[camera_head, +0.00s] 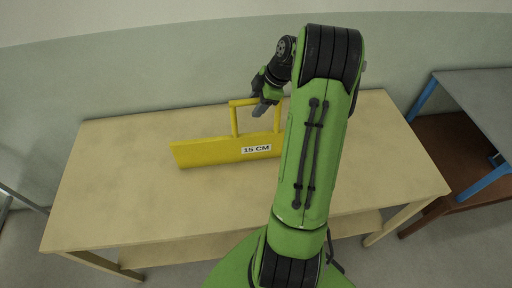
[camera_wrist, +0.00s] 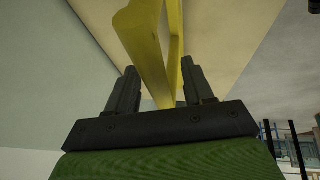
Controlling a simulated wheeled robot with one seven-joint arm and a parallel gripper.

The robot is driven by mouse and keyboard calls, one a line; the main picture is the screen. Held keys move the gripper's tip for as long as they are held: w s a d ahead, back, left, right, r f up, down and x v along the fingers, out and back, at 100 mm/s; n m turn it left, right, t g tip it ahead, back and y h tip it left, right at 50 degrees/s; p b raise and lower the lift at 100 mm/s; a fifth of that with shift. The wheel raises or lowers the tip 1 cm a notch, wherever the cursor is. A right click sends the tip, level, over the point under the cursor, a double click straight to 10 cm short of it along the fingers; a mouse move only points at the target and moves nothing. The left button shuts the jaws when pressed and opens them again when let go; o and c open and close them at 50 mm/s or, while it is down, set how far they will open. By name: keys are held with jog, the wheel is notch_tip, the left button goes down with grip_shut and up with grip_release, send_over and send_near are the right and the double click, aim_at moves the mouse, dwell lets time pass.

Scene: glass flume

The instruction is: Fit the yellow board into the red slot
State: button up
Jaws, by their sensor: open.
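The yellow board (camera_head: 205,151) stands upright on its long edge on the wooden table, with a "15 CM" label and a frame-shaped handle (camera_head: 234,120) on top. My arm hides its right end. My gripper (camera_head: 262,101) is at the handle's top bar. In the wrist view my gripper (camera_wrist: 156,85) is open, one finger on each side of the yellow handle (camera_wrist: 150,57), with gaps between. The handle is between the fingers but not clamped. No red slot shows in either view.
The wooden table (camera_head: 110,190) is bare around the board, with a lower shelf beneath. A wall (camera_head: 150,70) runs close behind it. A grey-topped table with blue legs (camera_head: 480,95) stands at the right, over a brown surface (camera_head: 440,150).

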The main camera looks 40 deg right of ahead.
grip_shut()
dwell(0.4)
dwell(1.1)
